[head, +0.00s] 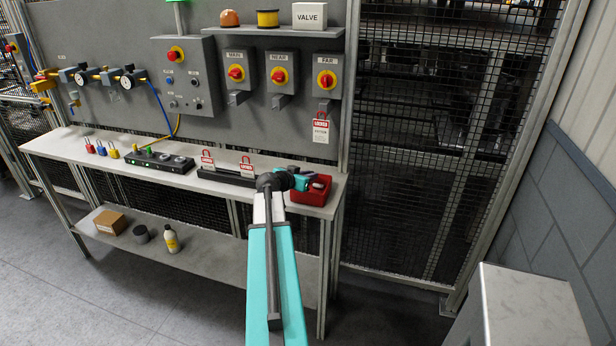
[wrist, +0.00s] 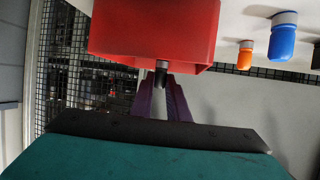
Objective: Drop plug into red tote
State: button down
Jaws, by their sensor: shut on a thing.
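The red tote (head: 311,194) sits at the right end of the bench. In the wrist view the tote (wrist: 150,28) fills the upper middle, close ahead of the fingertips. My gripper (head: 300,181) is at the tote's left side in the head view, where its fingertips are hard to make out. In the wrist view the purple fingers of my gripper (wrist: 161,88) are shut on the plug (wrist: 161,77), a small dark cylinder with a grey end. The plug overlaps the tote's edge in that view; I cannot tell whether it touches the tote.
Red-tagged locks (head: 246,168) stand on a black strip left of my gripper. A tag (head: 321,130) hangs above the tote. Mesh fencing (head: 420,150) stands to the right.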

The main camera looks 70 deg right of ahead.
jog(key=c, duration=1.6)
grip_release()
jog(key=shift+c, duration=0.2)
jog(key=shift+b+v, duration=0.5)
jog(key=shift+v, duration=0.7)
jog(key=b+v, duration=0.3)
jog(key=v, duration=0.8)
jog(key=shift+a+r, duration=0.15)
jog(key=shift+r, duration=0.1)
jog(key=shift+w, duration=0.15)
